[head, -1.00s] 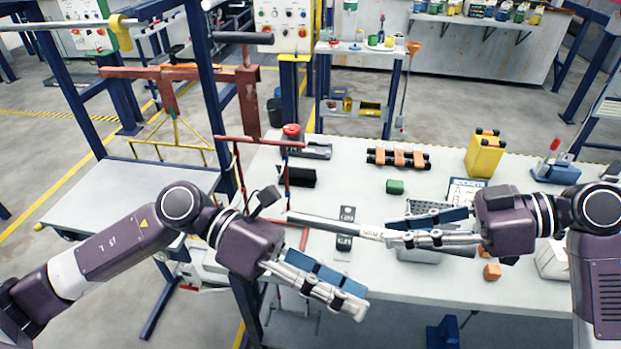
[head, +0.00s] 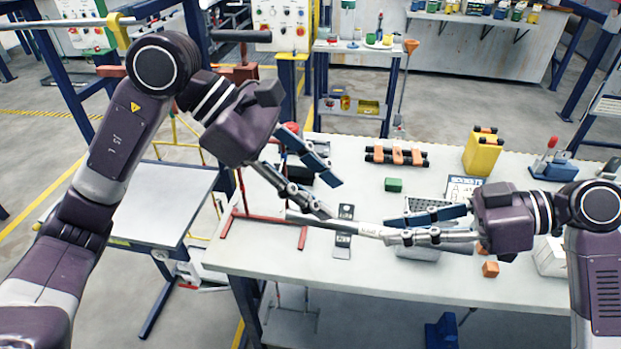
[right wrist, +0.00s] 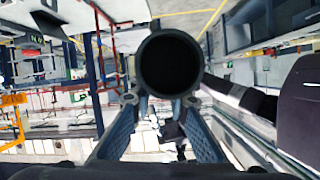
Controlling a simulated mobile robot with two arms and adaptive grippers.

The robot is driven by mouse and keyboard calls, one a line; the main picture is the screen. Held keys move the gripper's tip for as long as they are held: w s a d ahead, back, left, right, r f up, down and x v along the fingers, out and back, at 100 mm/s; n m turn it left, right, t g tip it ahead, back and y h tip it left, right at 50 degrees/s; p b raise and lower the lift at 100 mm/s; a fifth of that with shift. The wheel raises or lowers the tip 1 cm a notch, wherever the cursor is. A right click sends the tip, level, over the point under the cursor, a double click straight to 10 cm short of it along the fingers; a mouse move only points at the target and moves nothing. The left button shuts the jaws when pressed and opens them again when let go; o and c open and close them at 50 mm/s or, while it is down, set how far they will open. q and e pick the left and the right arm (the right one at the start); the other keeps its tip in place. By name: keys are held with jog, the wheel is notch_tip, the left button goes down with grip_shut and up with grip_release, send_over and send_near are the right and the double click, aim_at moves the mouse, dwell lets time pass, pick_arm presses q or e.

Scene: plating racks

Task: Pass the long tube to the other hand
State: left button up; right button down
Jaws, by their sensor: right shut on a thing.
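The long tube (head: 345,225) is a slim grey-white tube, held roughly level above the white table, its free end pointing left in the head view. My right gripper (head: 389,231) is shut on its right end. In the right wrist view, the tube's dark round open end (right wrist: 170,62) faces the camera between the fingers. My left gripper (head: 331,198) is open and empty, its fingers angled down to the right, with the lower fingertip close above the tube's left half. I cannot tell whether that fingertip touches the tube.
The white table (head: 330,275) lies below. A red stand (head: 262,229) is left of the tube. A green block (head: 394,185), a yellow canister (head: 482,152), an orange-and-black rack (head: 397,156) and an orange cube (head: 490,269) stand around. The table's front edge is clear.

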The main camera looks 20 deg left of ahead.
aim_at(367, 226)
pick_arm(q)
jog(key=x, duration=0.9)
jog(key=shift+d+f, duration=0.2)
jog(key=shift+d, duration=0.05)
grip_shut()
pick_arm(e)
jog(key=c, duration=1.8)
grip_release()
jog(key=shift+o, duration=0.2)
jog(key=shift+d, duration=0.15)
